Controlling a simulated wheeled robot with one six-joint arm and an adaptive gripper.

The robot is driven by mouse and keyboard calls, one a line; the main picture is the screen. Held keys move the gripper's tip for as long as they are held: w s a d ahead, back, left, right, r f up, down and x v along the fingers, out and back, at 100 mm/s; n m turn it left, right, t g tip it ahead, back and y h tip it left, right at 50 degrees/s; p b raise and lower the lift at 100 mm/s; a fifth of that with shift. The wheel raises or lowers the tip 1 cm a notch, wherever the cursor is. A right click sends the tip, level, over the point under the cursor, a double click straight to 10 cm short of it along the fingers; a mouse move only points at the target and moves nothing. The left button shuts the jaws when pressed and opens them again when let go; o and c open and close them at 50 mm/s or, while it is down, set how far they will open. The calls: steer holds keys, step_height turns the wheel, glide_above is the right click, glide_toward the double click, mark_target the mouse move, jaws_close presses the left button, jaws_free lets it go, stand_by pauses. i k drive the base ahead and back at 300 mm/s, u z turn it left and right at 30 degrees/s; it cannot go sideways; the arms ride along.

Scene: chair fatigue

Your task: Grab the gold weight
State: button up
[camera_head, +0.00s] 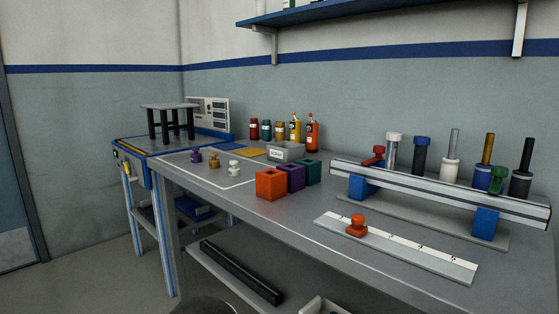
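The gold weight (214,161) stands upright on a pale marked mat (222,181) at the left part of the workbench. It is small, with a knob-like top. A purple weight (196,156) stands just to its left and a white weight (234,169) just to its right, both apart from it. Nothing covers the gold weight. My gripper is not in view.
Orange (270,185), purple (291,178) and teal (312,172) open boxes stand right of the weights. A grey labelled bin (286,150) and several bottles are behind. A long rail (435,192) and an orange-knobbed strip (400,247) occupy the right. The bench's front left is clear.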

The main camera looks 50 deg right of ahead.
mark_target(214, 163)
steer(key=z, duration=0.2)
steer(key=i, duration=1)
